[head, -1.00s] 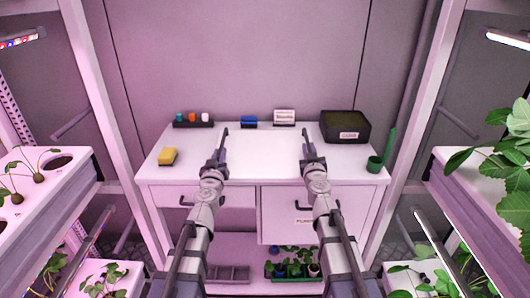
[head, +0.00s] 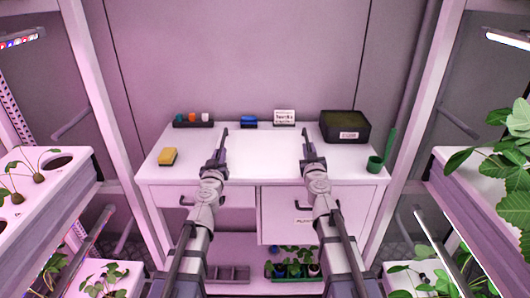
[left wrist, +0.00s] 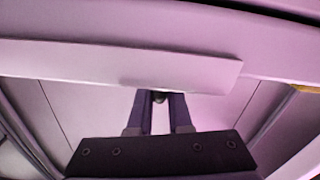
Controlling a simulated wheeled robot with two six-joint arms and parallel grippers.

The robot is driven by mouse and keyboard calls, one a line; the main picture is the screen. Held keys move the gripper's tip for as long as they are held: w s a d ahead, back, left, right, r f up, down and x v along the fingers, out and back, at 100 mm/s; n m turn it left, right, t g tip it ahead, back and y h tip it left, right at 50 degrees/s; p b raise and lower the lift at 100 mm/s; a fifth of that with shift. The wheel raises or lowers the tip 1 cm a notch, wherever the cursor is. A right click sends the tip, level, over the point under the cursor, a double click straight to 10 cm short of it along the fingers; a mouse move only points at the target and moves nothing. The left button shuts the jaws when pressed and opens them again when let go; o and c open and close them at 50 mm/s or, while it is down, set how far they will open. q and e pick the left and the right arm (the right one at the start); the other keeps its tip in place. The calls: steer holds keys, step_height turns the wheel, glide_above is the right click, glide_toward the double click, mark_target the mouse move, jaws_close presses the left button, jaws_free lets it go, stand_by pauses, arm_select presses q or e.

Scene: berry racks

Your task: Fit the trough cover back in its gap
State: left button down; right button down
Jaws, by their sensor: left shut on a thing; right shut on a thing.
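My left gripper (head: 224,134) and my right gripper (head: 305,134) reach forward side by side over the white bench, level with each other. Both are shut. A plain pale strip, which looks like the trough cover (left wrist: 120,65), lies across the left wrist view at the tips of my left gripper (left wrist: 160,97). Its right end shows there; its left end runs towards the picture edge. In the head view the white area between the grippers blends with the bench top, so I cannot make out the cover's outline. I cannot identify its gap.
The bench (head: 350,170) carries a yellow sponge (head: 168,156), a blue item (head: 249,121), a small white sign (head: 284,117), a dark bin (head: 345,127) and a green cup (head: 375,164). Planted troughs stand left (head: 88,183) and right (head: 470,205). Seedlings (head: 293,268) sit below.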

steer(key=shift+r, duration=0.1)
stand_by(0.4)
